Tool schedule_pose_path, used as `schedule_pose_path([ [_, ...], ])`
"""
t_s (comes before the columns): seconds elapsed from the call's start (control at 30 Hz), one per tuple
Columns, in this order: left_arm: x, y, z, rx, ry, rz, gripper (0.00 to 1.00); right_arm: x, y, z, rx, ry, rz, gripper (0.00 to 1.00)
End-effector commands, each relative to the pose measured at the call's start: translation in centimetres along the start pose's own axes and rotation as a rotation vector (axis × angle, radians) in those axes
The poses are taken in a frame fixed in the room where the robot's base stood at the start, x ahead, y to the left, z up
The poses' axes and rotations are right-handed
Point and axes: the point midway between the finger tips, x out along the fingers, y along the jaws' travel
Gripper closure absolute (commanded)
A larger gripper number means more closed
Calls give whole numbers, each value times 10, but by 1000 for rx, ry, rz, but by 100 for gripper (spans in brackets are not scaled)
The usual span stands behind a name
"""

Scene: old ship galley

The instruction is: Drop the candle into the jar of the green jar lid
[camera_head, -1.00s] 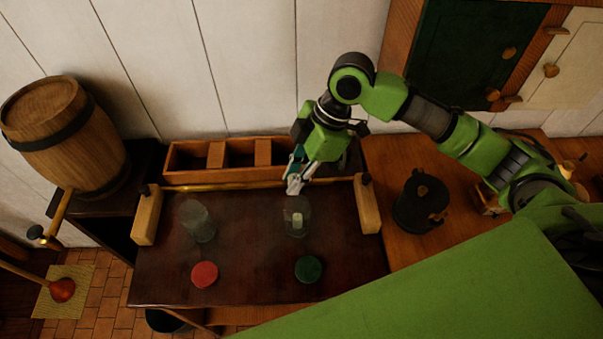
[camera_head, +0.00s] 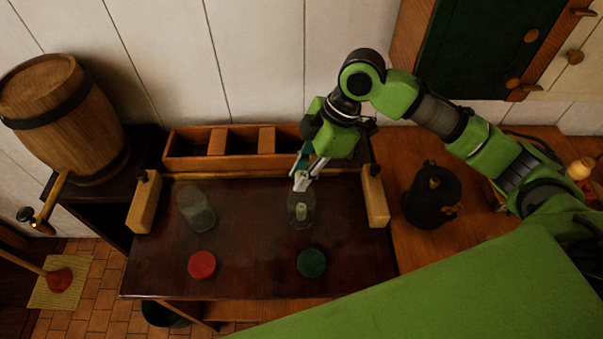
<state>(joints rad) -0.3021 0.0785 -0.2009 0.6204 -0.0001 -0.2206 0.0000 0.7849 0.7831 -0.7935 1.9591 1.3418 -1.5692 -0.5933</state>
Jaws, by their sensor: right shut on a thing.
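Two clear glass jars stand on the dark tabletop: a left jar (camera_head: 195,209) above the red lid (camera_head: 202,265), and a right jar (camera_head: 292,212) above the green jar lid (camera_head: 311,263). My right gripper (camera_head: 302,181) is over the right jar's mouth, pointing down. It is shut on a small pale thing, apparently the candle (camera_head: 300,185), partly hidden by the fingers. A dim pale shape shows through the right jar's glass; I cannot tell whether it is part of the candle or its refraction. My left gripper is out of view.
A wooden box with compartments (camera_head: 217,143) stands behind the tabletop. Wooden blocks (camera_head: 144,205) (camera_head: 376,197) flank the surface. A dark pot (camera_head: 431,197) stands at the right, and a barrel (camera_head: 62,118) at the left. The front middle between the lids is clear.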

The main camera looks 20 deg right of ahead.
Motion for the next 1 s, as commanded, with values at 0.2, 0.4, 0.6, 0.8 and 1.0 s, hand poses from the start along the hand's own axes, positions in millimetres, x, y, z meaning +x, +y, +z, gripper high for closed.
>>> schedule_pose_path([
  [0.2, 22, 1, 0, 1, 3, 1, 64, 17, 0, 7, 0, 0, 1, 95],
  [0.4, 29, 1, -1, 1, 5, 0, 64, 28, 0, 12, 1, 0, -1, 95],
  [0.6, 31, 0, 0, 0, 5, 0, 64, 37, 0, 15, 0, 0, -1, 95],
  [0.8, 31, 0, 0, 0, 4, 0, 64, 39, 0, 16, 0, 0, 0, 95],
  [1.0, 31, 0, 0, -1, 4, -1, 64, 39, 0, 16, 0, 0, 0, 95],
])
